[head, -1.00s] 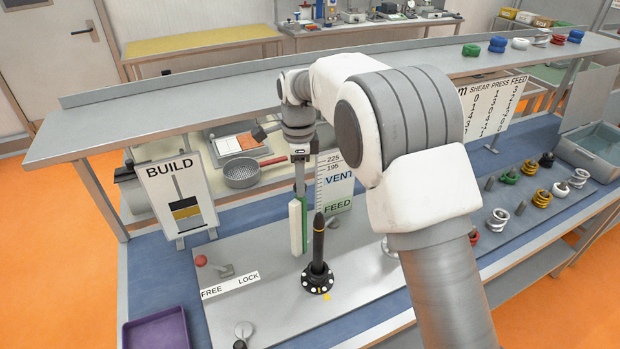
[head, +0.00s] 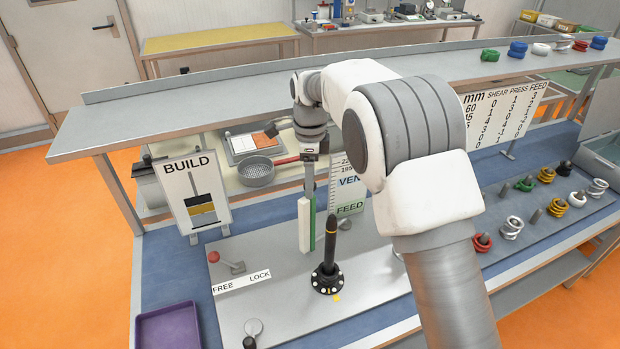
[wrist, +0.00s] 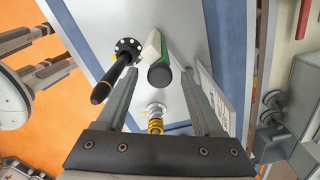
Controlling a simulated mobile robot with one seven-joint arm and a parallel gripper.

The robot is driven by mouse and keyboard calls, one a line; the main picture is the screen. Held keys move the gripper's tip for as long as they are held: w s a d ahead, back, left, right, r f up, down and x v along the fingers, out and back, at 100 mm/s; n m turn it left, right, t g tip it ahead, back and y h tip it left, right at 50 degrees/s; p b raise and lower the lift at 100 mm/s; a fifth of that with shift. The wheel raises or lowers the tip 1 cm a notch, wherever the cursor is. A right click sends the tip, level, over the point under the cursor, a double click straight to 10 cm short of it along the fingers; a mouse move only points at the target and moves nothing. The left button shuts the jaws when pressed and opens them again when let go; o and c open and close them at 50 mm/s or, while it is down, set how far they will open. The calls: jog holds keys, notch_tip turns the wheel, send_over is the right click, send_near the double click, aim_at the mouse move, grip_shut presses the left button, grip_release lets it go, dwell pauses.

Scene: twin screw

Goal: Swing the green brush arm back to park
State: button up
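The green brush arm (head: 313,228) shows as an upright white-and-green bar beside a black post (head: 328,250) with a yellow band and a round flanged base. In the wrist view the bar's grey rounded end (wrist: 160,76) points toward my camera. My gripper (head: 308,192) is above the bar, pointing down. In the wrist view its two fingers (wrist: 160,74) are apart, one each side of the bar's end, with gaps showing. I cannot tell how deep the bar sits between them. The brush arm's pivot and park spot cannot be made out.
A red-knobbed lever (head: 230,266) stands by the FREE/LOCK label (head: 241,283) on the grey plate. A BUILD sign (head: 193,193) stands behind left. A purple tray (head: 168,327) lies front left. Several coloured rings on pegs stand at right. A shelf (head: 230,115) runs behind my arm.

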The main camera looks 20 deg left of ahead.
notch_tip(320, 180, up, 17)
jog(key=shift+r, duration=0.2)
dwell(0.5)
jog(key=shift+d+f, duration=0.15)
jog(key=c, duration=0.4)
jog(key=d+f+y+b, duration=0.2)
jog(key=d+m+y+b, duration=0.1)
jog(key=d, duration=0.1)
jog(key=shift+s+f+g+b, duration=0.15)
jog(key=shift+f+g+b, duration=0.15)
jog(key=shift+f+b, duration=0.1)
grip_shut()
jog(key=s+d+f+m+t+y+b, duration=0.35)
jog(key=d+f+m+y+b, duration=0.3)
jog(key=d, duration=0.35)
jog(key=x, duration=1.3)
jog(key=shift+s+a+r+h+b, duration=0.2)
jog(key=shift+a+r+h+b, duration=0.15)
jog(key=shift+h+b, duration=0.1)
